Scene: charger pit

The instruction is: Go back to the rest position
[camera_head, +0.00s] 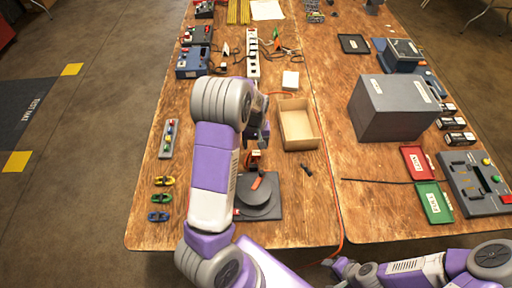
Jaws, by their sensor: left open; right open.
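My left gripper (262,136) is dark and hangs from the bent purple and white arm in the middle of the view. It is open, above the left wooden table between the black turntable-like device (262,197) and the open cardboard box (299,124). Nothing shows in its jaws, though the arm partly hides it. My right gripper (340,268) is low at the bottom edge, in front of the tables, with its arm coming in from the right. It is open and small in view, and I see nothing held.
A large grey box (393,107) stands on the right table, near red (416,162) and green (434,202) trays and a control panel (476,183). A power strip (253,54), blue devices (192,62) and colored clips (160,198) lie on the left table. An orange cord (333,190) runs between tables.

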